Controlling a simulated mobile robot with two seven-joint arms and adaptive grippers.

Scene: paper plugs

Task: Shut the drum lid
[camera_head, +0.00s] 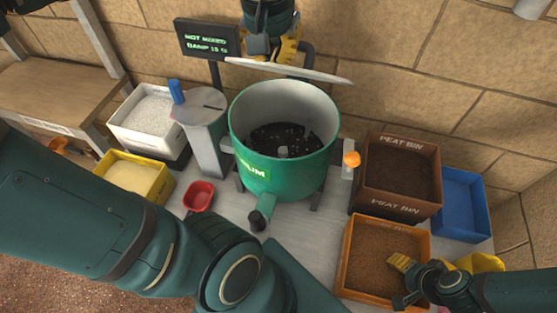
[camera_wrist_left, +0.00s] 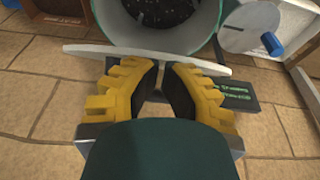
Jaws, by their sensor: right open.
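The green drum (camera_head: 305,178) stands open at the middle of the table, with dark speckled material inside. Its pale lid (camera_head: 290,71) is raised at the back of the drum and shows nearly edge-on; it also shows in the left wrist view (camera_wrist_left: 145,57). My left gripper (camera_head: 288,52) is behind the lid, with its fingertips at or very near it. In the left wrist view its fingers (camera_wrist_left: 161,68) have a narrow gap; whether they pinch anything is unclear. My right gripper (camera_head: 405,280) is open over the orange bin at the lower right.
A dark display (camera_head: 208,39) stands at the back left of the drum. A grey cylinder with a blue handle (camera_head: 205,130) and a red bowl (camera_head: 198,196) are left of it. The peat bin (camera_head: 400,208), blue bin (camera_head: 463,205) and orange bin (camera_head: 385,293) are at the right.

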